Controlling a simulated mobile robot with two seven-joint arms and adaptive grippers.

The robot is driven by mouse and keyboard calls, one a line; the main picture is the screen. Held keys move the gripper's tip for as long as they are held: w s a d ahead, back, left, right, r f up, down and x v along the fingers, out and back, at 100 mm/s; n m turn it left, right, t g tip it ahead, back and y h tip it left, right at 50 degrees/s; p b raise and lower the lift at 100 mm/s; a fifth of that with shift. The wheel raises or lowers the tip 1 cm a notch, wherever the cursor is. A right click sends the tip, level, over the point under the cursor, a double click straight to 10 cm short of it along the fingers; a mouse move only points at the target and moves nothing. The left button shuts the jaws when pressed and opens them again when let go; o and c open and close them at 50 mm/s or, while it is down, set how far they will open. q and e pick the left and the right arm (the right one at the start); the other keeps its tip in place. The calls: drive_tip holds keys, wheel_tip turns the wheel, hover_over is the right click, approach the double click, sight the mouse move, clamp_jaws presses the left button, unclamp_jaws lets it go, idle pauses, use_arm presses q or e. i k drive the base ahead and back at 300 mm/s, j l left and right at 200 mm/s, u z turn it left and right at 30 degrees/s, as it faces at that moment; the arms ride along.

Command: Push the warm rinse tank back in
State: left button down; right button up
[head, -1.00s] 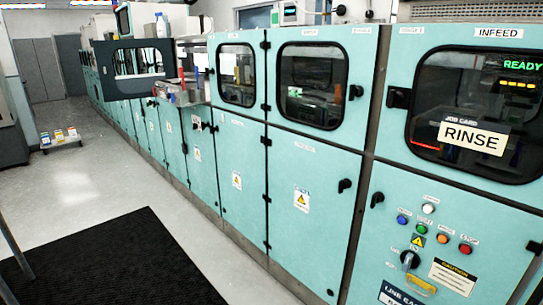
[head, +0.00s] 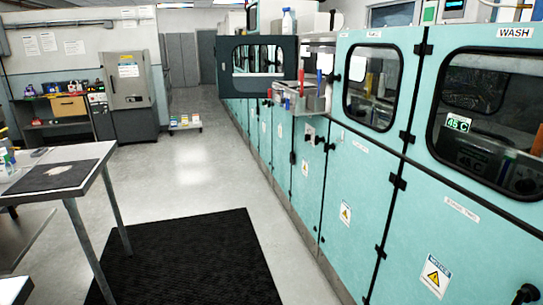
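A long row of teal machine cabinets (head: 345,180) runs along the right side and away into the distance. The near cabinet at the right carries a WASH label (head: 515,33). I cannot tell whether this unit is the warm rinse tank. Neither of my grippers is in view.
A black floor mat (head: 190,258) lies before the cabinets. A work table (head: 60,170) stands at the left. A grey cabinet (head: 130,85) and a low trolley (head: 185,123) are farther back. The pale aisle floor (head: 210,165) is clear.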

sight(309, 104)
drive_tip(key=i+u, duration=0.35)
drive_tip(key=i, duration=1.05)
